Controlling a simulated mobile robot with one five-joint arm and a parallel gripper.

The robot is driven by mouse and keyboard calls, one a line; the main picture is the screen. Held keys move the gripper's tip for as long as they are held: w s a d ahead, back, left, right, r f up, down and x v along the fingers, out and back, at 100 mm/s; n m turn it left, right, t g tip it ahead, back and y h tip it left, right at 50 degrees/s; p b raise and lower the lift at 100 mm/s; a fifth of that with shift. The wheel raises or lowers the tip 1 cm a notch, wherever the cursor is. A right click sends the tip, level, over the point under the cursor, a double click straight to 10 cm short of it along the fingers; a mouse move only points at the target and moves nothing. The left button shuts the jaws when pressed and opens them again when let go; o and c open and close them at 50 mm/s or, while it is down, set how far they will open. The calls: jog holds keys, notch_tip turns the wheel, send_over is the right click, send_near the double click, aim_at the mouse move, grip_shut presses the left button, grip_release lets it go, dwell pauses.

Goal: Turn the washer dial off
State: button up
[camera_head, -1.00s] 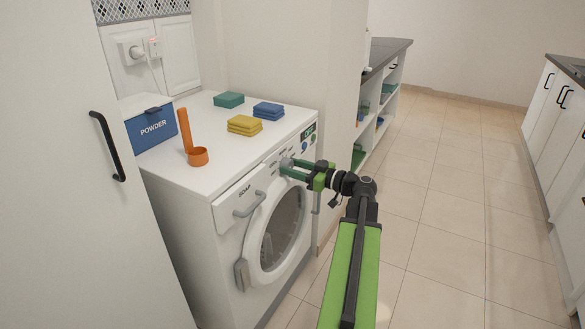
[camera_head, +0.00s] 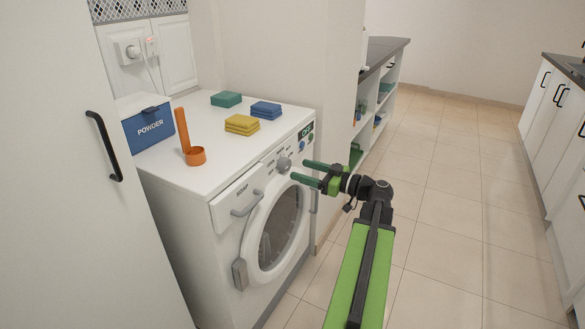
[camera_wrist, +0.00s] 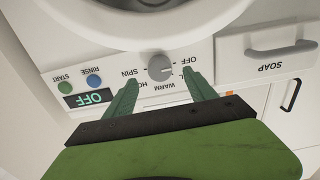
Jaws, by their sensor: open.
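The washer (camera_head: 200,205) stands at the left with its control panel facing my arm. Its round grey dial (camera_head: 284,164) is on the front panel; in the wrist view the dial (camera_wrist: 160,67) is ringed by the labels OFF, WARM, HOT and SPIN. The small display (camera_head: 306,130) shows green letters; in the wrist view the display (camera_wrist: 88,99) reads OFF, upside down. I cannot tell for sure where the dial's mark points. My gripper (camera_head: 299,170) is open and empty, its green fingers apart from the dial and just in front of it.
On the washer top are a blue powder box (camera_head: 150,128), an orange scoop (camera_head: 194,156), and yellow (camera_head: 242,125), blue (camera_head: 266,110) and green (camera_head: 227,99) folded cloths. A soap drawer (camera_head: 238,196) and the round door (camera_head: 280,225) are below. Tiled floor (camera_head: 450,220) is free at right.

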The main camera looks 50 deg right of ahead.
jog(key=v, duration=1.2)
jog(key=shift+s+f, duration=0.1)
